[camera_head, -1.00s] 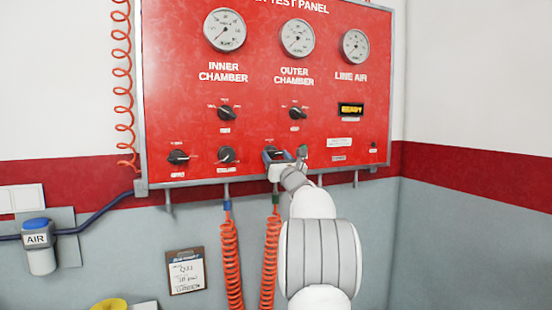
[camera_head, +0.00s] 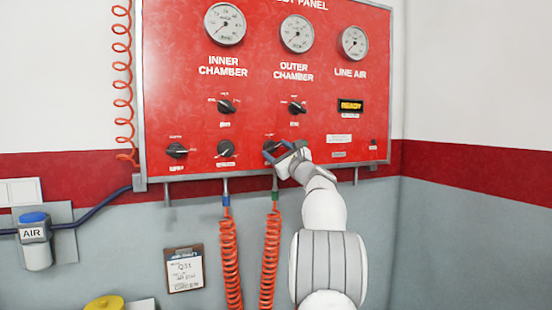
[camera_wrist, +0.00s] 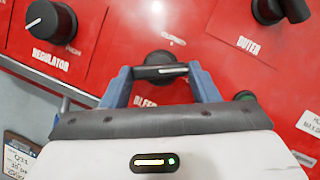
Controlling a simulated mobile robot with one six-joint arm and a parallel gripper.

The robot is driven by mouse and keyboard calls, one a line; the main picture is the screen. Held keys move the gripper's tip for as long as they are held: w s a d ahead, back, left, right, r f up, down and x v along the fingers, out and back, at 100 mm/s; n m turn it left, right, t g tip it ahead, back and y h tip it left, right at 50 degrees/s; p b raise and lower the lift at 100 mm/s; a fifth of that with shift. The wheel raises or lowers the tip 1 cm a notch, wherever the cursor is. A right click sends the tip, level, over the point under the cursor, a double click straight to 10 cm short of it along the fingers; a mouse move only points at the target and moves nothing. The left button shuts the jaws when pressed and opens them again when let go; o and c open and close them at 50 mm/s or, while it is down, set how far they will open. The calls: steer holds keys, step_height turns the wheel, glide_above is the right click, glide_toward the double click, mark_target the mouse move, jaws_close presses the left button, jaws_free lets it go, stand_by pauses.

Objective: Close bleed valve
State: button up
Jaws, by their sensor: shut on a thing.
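The bleed valve is a black knob (camera_wrist: 160,68) with a light pointer line, low on the red test panel (camera_head: 180,85). In the wrist view its label "BLEED" is partly covered by my gripper, and a "CLOSED" mark shows above it. My gripper (camera_wrist: 162,74) has its two blue fingers on either side of the knob's bar, shut on it. In the head view my gripper (camera_head: 280,152) is at the panel's lower edge, turned at a slant, and hides part of the knob.
The regulator knob (camera_wrist: 50,27) is to the left and the outer knob (camera_wrist: 282,8) at upper right. Two orange coiled hoses (camera_head: 271,255) hang below the panel. The display (camera_head: 350,106) reads "READY".

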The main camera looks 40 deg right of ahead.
steer(key=n+y, duration=0.1)
steer(key=n, duration=0.1)
steer(key=n+g, duration=0.1)
steer(key=n, duration=0.2)
steer(key=shift+d+r+y, duration=0.15)
steer(key=shift+y, duration=0.25)
steer(key=n, duration=0.1)
steer(key=n+g+y, duration=0.1)
steer(key=n, duration=0.2)
steer(key=shift+r+p, duration=0.25)
steer(key=shift+p, duration=0.15)
steer(key=n+g+p, duration=0.1)
steer(key=n, duration=0.1)
steer(key=n+g, duration=0.1)
steer(key=n, duration=0.2)
steer(key=shift+d+y+p, duration=0.1)
steer(key=shift+y+p, duration=0.3)
steer(key=o, duration=1)
steer(key=shift+s, duration=0.1)
